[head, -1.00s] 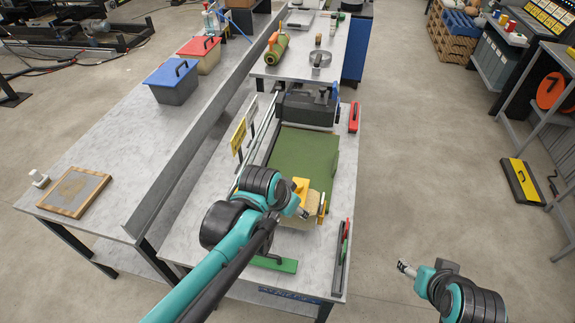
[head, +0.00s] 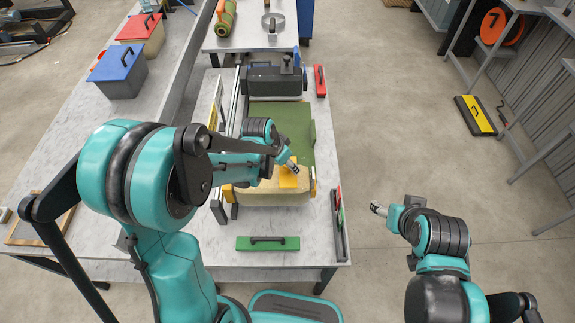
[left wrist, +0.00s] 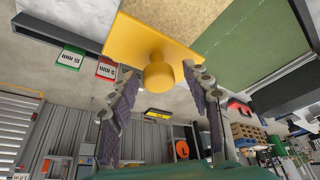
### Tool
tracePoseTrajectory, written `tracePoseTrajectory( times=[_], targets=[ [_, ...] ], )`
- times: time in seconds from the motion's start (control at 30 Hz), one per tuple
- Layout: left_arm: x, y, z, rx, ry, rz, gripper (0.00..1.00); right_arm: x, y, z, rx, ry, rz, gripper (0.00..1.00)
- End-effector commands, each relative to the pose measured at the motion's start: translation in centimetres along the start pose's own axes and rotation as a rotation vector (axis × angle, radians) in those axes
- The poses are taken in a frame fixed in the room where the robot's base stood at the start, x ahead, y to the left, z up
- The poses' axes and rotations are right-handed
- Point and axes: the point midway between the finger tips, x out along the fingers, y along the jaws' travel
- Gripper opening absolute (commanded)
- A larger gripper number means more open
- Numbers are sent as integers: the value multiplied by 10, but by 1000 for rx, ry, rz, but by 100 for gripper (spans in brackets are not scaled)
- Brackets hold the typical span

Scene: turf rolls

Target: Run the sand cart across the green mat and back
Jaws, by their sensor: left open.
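The sand cart (head: 265,196) is a sand-coloured box with yellow parts across the near end of the green mat (head: 291,130). Its yellow plate with a round yellow knob (left wrist: 160,75) shows large in the left wrist view. My left gripper (head: 292,165) is at the cart's yellow top. Its two fingers stand apart on either side of the knob in the left wrist view, open; I cannot tell whether they touch it. The arm hides the cart's left part in the head view. My right gripper (head: 378,210) is off the table's right side, empty; its fingers are too small to read.
A dark box-like unit (head: 272,81) stands at the mat's far end. A green handled block (head: 267,243) lies in front of the cart, a red one (head: 320,80) at the far right. A dark rail (head: 339,222) runs along the right edge.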

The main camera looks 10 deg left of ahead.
Motion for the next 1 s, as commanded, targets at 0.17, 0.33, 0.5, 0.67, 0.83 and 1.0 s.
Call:
tracePoseTrajectory(
  times=[0.17,0.33,0.5,0.67,0.83,1.0],
  targets=[
    [10,0,0,0,0,0,49,2,0,1,0,0,0,63],
    [10,0,0,0,0,-1,49,2,0,1,0,0,0,63],
    [10,0,0,0,0,-1,17,2,0,1,0,0,0,63],
    [10,0,0,0,0,-1,0,2,0,1,0,0,0,63],
    [10,-1,-1,-1,0,-1,0,2,0,1,0,0,0,63],
    [13,-9,-8,-1,0,-1,0,3,0,2,0,0,0,63]
  ],
)
